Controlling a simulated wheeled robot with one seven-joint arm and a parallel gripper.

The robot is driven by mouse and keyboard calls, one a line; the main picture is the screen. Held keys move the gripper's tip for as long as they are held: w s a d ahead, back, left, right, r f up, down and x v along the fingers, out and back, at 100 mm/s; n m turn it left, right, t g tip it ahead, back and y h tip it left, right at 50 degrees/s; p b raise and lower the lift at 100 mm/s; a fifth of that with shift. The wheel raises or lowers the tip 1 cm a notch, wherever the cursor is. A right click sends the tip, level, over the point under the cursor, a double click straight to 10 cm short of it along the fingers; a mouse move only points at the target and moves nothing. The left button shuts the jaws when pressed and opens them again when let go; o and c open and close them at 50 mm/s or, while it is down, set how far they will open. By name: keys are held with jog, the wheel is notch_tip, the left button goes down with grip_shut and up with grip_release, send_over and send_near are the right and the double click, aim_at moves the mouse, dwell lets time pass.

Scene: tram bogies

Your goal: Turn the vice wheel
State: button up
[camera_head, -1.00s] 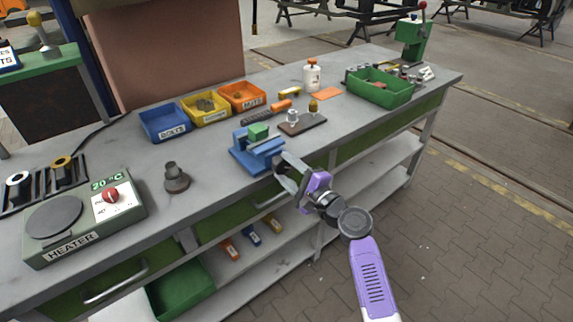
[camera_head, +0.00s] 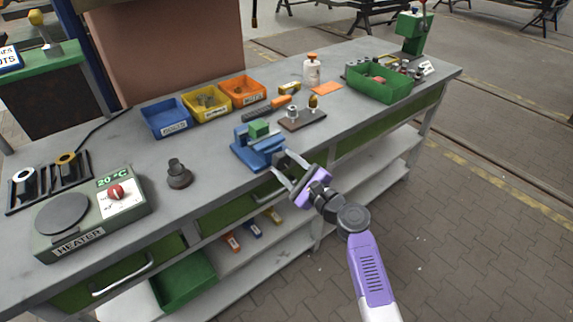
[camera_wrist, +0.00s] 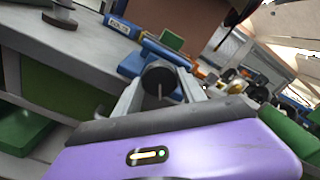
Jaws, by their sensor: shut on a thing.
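The blue vice (camera_head: 257,153) sits at the bench's front edge with a green block (camera_head: 258,129) between its jaws. In the wrist view the dark round vice wheel (camera_wrist: 158,77) faces me, with a thin pale bar across it. My gripper (camera_head: 281,162) is at the front of the vice, one finger on either side of the wheel, shut on it. The fingers (camera_wrist: 160,92) also show in the wrist view. In the head view the wheel is mostly hidden by the fingers.
Blue, yellow and orange bins (camera_head: 206,104) stand behind the vice. A dark plate with small fittings (camera_head: 302,120) lies to its right, and a dark stepped part (camera_head: 179,175) stands to its left. A drawer handle (camera_head: 125,276) juts from the bench front. The floor at right is clear.

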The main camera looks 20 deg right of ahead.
jog(key=shift+f, duration=0.15)
jog(key=o, duration=1.4)
jog(key=v, duration=0.7)
jog(key=shift+s+d, duration=0.15)
jog(key=shift+s, duration=0.2)
